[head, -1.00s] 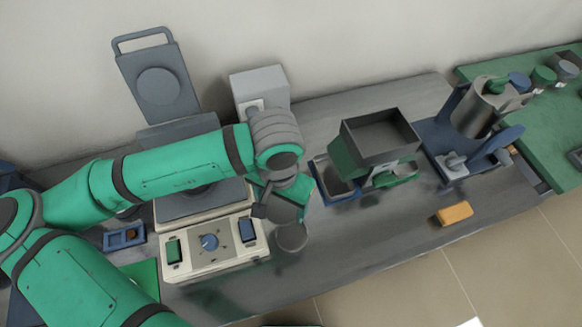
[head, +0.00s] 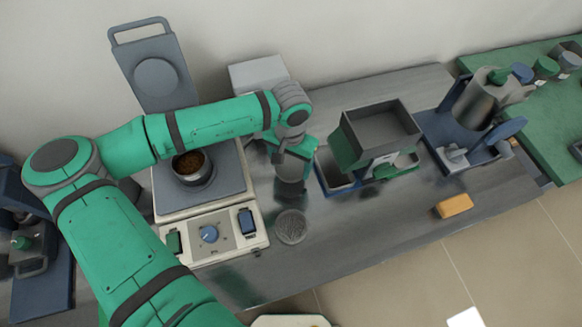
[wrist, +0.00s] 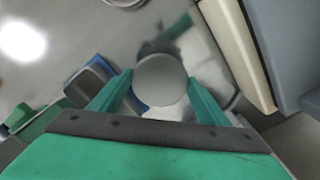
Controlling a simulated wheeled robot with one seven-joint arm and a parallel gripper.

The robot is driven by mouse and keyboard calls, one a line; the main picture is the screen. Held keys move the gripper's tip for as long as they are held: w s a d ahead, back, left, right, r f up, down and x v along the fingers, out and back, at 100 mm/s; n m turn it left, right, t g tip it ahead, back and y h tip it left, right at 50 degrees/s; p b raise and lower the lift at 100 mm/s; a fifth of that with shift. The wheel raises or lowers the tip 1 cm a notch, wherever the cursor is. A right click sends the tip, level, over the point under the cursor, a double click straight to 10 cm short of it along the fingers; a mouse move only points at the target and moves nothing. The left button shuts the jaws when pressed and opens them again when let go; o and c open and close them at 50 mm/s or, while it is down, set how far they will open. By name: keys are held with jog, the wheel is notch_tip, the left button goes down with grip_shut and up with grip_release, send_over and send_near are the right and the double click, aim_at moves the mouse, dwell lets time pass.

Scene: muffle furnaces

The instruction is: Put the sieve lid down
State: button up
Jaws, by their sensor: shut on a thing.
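My gripper (head: 291,155) is shut on the round grey sieve lid (head: 290,172), just right of the cream-based machine. In the wrist view the lid (wrist: 160,80) is a smooth grey disc between the two green fingers. A round sieve (head: 291,227) with a mesh-like top stands uncovered on the grey bench, in front of my gripper. I cannot tell whether the lid touches the bench.
The cream-based machine (head: 212,240) holds a cup of brown grains (head: 193,167) on its plate. A green hopper device (head: 380,135) with a blue tray stands close right of my gripper. An orange block (head: 454,205) lies farther right. The bench front is largely clear.

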aim_at(291, 165)
jog(key=shift+w+f, duration=0.25)
jog(key=shift+f, duration=0.05)
jog(key=shift+w+d+f, duration=0.1)
jog(key=shift+w+f, duration=0.1)
jog(key=shift+f, duration=1.6)
jog(key=shift+f, duration=0.1)
jog(key=o, duration=1.1)
notch_tip(291, 165, up, 12)
jog(key=shift+r, duration=0.15)
jog(key=shift+d, duration=0.1)
